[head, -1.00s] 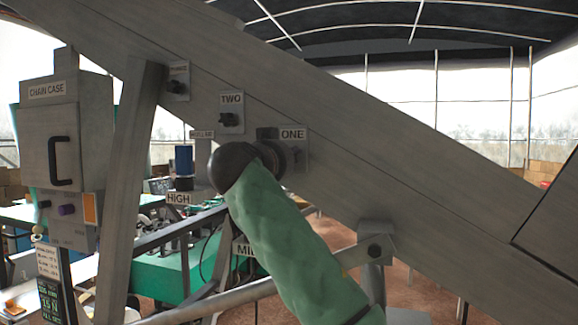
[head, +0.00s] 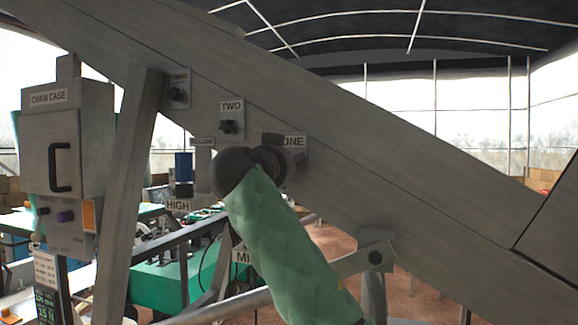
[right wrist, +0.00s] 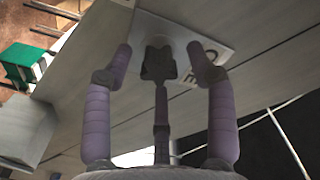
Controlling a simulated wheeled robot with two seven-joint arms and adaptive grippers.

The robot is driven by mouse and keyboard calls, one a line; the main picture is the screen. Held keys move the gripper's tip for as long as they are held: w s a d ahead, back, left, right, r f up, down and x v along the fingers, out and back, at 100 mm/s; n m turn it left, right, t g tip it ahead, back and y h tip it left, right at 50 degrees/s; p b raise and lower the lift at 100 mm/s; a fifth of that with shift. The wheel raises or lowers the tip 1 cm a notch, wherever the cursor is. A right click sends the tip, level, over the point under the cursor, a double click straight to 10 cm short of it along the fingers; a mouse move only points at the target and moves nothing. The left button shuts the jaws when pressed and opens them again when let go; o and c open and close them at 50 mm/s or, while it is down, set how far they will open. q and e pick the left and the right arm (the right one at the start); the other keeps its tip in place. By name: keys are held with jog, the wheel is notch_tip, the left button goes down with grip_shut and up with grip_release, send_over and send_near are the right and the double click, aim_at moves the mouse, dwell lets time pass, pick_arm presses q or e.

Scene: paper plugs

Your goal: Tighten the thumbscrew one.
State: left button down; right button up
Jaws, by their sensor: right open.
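Thumbscrew one is on a grey plate on the slanted beam, beside the label ONE (head: 293,141). In the head view my right gripper (head: 279,161) covers most of it. The fingers are spread, with a gap on each side of the head. The fingertips are near the plate (right wrist: 180,27); I cannot tell whether they touch it. My left gripper is not in view.
Thumbscrew two (head: 229,126) sits up and left on the same beam (head: 400,170), with another knob (head: 178,94) farther up. A grey box marked CHAIN CASE (head: 65,140) stands at the left.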

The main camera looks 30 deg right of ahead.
jog(key=shift+a+f, duration=0.1)
jog(key=shift+a, duration=0.05)
jog(key=b+v, duration=0.1)
jog(key=v, duration=0.3)
jog(key=shift+b, duration=0.3)
dwell(0.4)
jog(key=n+p, duration=0.4)
jog(key=n, duration=0.8)
jog(key=shift+w+d, duration=0.1)
jog(key=shift+d, duration=0.15)
